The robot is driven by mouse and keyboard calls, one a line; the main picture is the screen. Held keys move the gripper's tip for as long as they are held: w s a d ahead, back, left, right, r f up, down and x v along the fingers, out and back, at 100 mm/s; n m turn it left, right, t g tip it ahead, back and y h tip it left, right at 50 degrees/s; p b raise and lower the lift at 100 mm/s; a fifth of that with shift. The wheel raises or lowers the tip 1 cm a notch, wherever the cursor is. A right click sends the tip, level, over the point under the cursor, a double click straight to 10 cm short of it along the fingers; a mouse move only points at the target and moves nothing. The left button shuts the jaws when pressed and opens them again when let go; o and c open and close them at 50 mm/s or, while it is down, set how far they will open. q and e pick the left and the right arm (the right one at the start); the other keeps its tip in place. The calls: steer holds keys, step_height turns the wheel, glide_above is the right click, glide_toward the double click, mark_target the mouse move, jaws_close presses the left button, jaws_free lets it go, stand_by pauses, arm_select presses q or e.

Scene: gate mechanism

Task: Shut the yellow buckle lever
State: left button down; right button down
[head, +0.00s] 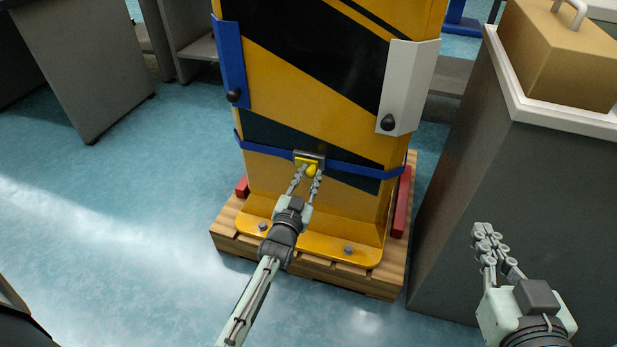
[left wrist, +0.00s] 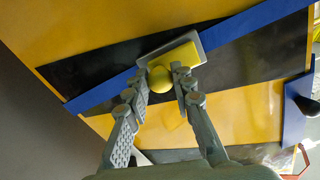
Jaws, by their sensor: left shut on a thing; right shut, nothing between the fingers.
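The yellow buckle lever (head: 312,170) sits on a metal buckle (head: 309,157) on the blue strap (head: 352,168) around the yellow-and-black striped gate mechanism (head: 290,60). Its round yellow knob (left wrist: 161,79) shows in the left wrist view, with the yellow lever plate beside it inside the grey buckle frame (left wrist: 143,61). My left gripper (head: 308,172) is at the buckle, its fingers closed on the knob; the fingertips partly cover it. My right gripper (head: 487,235) is shut and empty at the lower right, away from the buckle.
The mechanism stands on a wooden pallet (head: 232,243) with red blocks (head: 401,202) at its sides. Blue (head: 232,65) and white (head: 410,80) corner guards with black knobs flank it. A grey cabinet (head: 500,200) stands close on the right. Floor at left is clear.

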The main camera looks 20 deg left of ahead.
arm_select(q)
steer(key=c, duration=1.3)
jaws_free()
steer(key=s, duration=0.7)
steer(key=shift+s+d, duration=0.25)
steer(key=shift+d, duration=0.1)
steer(key=s+a+f+g+p, duration=0.1)
steer(key=s+g+p, duration=0.2)
steer(key=s+g, duration=0.2)
steer(key=s+a+f+g+p, duration=0.1)
steer(key=s+g+p, duration=0.2)
steer(key=s, duration=0.9)
steer(key=s+a+f+g+p, duration=0.1)
steer(key=s+a+g+p, duration=0.1)
steer(key=s+g, duration=0.5)
steer(key=shift+s+p, duration=0.5)
steer(key=shift+s, duration=0.4)
arm_select(e)
steer(key=s+d+f+g+h, duration=0.1)
steer(key=s+d+f+g, duration=0.3)
steer(key=f, duration=0.3)
steer(key=s+d+f+m+g+h, duration=0.1)
steer(key=s+d+f+g+h, duration=0.1)
steer(key=s+d+f+g, duration=0.2)
steer(key=s+d+f+g+h, duration=0.2)
steer(key=s+d+f+g, duration=0.2)
steer(key=d+f, duration=0.3)
step_height(320, 180, down, 5)
steer(key=shift+f+m, duration=0.2)
steer(key=shift+m, duration=0.2)
